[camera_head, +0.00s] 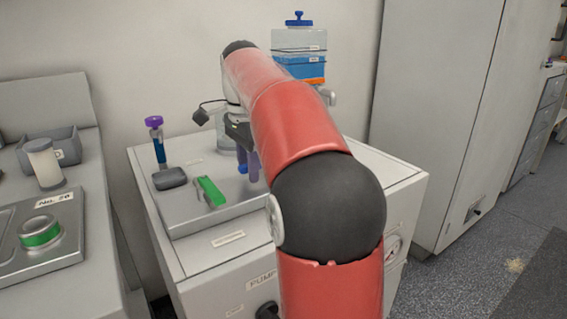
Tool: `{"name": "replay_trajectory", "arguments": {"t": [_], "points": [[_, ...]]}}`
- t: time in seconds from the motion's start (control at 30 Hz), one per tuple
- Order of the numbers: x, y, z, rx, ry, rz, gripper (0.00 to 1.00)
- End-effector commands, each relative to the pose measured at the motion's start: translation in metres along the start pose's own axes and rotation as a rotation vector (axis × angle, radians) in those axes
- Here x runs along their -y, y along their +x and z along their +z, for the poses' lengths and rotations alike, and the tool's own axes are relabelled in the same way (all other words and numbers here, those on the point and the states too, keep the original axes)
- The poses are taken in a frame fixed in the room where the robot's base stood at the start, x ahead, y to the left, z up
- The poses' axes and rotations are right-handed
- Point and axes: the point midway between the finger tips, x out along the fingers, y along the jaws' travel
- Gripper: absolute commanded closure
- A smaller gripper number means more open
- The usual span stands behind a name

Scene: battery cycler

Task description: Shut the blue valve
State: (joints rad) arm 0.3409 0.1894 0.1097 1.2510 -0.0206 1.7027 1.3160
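My gripper (239,132) is over the pump cabinet, largely hidden behind my red arm. Its fingertips are not clear, so I cannot tell whether it is open or shut. A small blue-violet upright part (253,167) shows just below it, close to or touching it; I cannot tell whether this is the blue valve's handle. A green lever-like handle (211,191) lies on the raised plate to its left. A blue knob (298,18) tops the clear container (299,42) behind my arm. Which blue part is the valve is not clear.
The pump cabinet (228,257) carries a purple-capped tube (155,135) and a dark grey block (170,179).

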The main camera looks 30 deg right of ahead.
Motion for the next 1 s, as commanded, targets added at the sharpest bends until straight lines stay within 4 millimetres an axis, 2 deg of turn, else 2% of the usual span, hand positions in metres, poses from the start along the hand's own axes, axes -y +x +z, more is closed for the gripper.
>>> {"name": "replay_trajectory", "arguments": {"t": [0.6, 0.73, 1.0], "points": [[0.005, -0.07, 0.0, -0.001, 0.0, -0.002, 0.68], [0.004, -0.077, 0.0, -0.001, 0.0, -0.001, 0.68], [0.004, -0.078, 0.0, 0.0, 0.0, 0.0, 0.68]]}}
